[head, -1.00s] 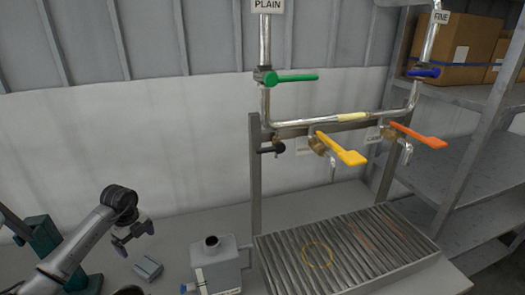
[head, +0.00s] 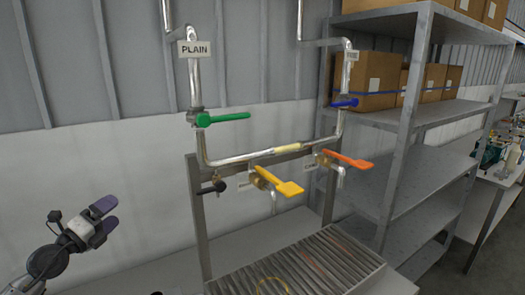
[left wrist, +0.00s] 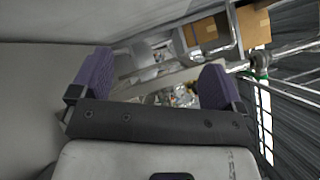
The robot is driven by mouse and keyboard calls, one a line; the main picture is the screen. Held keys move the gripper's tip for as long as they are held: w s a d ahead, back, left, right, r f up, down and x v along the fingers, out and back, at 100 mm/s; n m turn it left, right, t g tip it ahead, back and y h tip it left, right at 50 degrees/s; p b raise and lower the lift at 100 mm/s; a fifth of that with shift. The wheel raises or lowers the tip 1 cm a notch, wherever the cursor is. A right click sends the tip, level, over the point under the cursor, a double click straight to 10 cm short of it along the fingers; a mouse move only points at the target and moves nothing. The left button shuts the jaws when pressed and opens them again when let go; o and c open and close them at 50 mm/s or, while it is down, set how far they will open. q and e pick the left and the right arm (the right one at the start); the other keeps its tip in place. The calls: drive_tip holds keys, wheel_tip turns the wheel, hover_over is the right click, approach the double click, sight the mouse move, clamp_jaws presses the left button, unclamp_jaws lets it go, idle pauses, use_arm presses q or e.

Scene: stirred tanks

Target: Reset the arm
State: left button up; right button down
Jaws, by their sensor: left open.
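My left gripper (head: 107,217) is at the lower left of the head view, in front of the white wall and left of the pipe stand. Its two purple fingers are apart with nothing between them. In the left wrist view the open fingers (left wrist: 155,85) frame a distant, tilted view of the room. My right gripper is in neither view.
A pipe stand carries a green valve handle (head: 228,117), a blue one (head: 345,103), a yellow one (head: 280,183) and an orange one (head: 345,159). Below is a slatted drain tray (head: 310,262). A grey shelf (head: 418,110) with cardboard boxes (head: 367,88) stands at right.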

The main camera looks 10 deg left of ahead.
use_arm(q)
drive_tip(key=s+d+r+n+t+y+p, duration=0.1)
drive_tip(key=s+r+n+y, duration=0.3)
drive_tip(key=n+y, duration=0.45)
drive_tip(key=s+r+n+t+y, duration=0.2)
drive_tip(key=r+n+y, duration=0.5)
drive_tip(key=n+y, duration=0.15)
drive_tip(key=s+d+f+n+g+h+p, duration=0.35)
drive_tip(key=s+d+f+g+p, duration=0.3)
drive_tip(key=d, duration=0.25)
drive_tip(key=s+d+f+n+g+h+p, duration=0.2)
drive_tip(key=s+d+f+g+h+p, duration=0.3)
drive_tip(key=s+d+f+p, duration=0.3)
drive_tip(key=s+d+n+g+h+p, duration=0.1)
drive_tip(key=s+d+g+h+p, duration=0.1)
drive_tip(key=s+d+p, duration=0.3)
drive_tip(key=s+d+f+g+h+p, duration=0.1)
drive_tip(key=s+d+g+p, duration=0.3)
drive_tip(key=s+p, duration=0.8)
drive_tip(key=s+d+h, duration=0.1)
drive_tip(key=s, duration=0.4)
drive_tip(key=shift+d+n+g, duration=0.15)
drive_tip(key=shift+n+g, duration=0.2)
